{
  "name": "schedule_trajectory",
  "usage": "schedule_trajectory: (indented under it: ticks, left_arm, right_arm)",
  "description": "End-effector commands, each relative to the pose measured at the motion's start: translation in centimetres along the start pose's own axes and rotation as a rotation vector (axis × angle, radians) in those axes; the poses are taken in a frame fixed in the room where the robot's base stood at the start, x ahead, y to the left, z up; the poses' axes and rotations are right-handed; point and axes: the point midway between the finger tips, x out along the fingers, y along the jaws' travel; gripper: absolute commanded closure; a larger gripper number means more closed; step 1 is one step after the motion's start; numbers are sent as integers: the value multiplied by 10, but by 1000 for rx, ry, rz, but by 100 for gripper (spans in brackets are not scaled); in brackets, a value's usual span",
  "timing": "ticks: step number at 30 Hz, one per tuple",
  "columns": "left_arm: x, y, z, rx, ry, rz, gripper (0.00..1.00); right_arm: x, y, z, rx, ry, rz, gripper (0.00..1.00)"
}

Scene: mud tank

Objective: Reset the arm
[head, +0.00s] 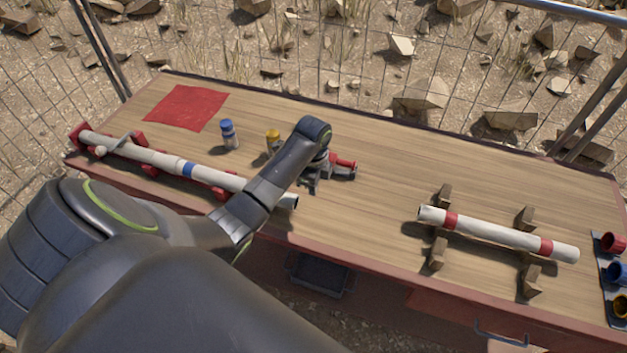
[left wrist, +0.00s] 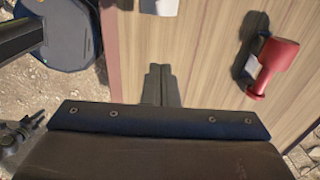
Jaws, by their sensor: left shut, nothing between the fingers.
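My left arm reaches in from the lower left in the head view. Its gripper (head: 314,184) is over the middle of the wooden table (head: 390,165), with its fingers partly hidden by the wrist. In the left wrist view the two fingers (left wrist: 160,72) are together with nothing between them. A red bottle-like object (head: 344,162) lies on its side just right of the gripper; it also shows in the left wrist view (left wrist: 278,60), apart from the fingers. My right gripper is in neither view.
A white pipe with a blue band (head: 150,155) lies at left, partly behind my arm. Blue-capped (head: 229,133) and yellow-capped (head: 272,138) bottles stand near a red mat (head: 186,107). Another pipe (head: 495,233) rests on wooden supports. Coloured cups (head: 617,272) are at far right.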

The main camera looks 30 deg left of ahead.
Motion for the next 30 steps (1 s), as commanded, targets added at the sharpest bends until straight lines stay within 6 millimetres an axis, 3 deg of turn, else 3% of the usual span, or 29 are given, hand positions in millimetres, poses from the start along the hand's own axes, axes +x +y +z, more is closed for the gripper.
schedule_trajectory:
  ticks: [7,13,16,20,24,30]
  left_arm:
    - [-14,0,0,1,-1,-1,100]
    - [-14,2,0,-4,-1,-1,100]
    - [-7,12,2,-43,-1,-9,100]
    - [9,46,6,-180,-2,-44,100]
    - [21,98,14,-403,11,-104,100]
    - [17,172,26,-745,56,-190,100]
  right_arm:
    - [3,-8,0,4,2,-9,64]
    - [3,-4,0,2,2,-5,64]
    - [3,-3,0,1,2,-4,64]
    - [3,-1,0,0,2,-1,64]
    - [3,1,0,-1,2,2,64]
    - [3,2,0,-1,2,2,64]
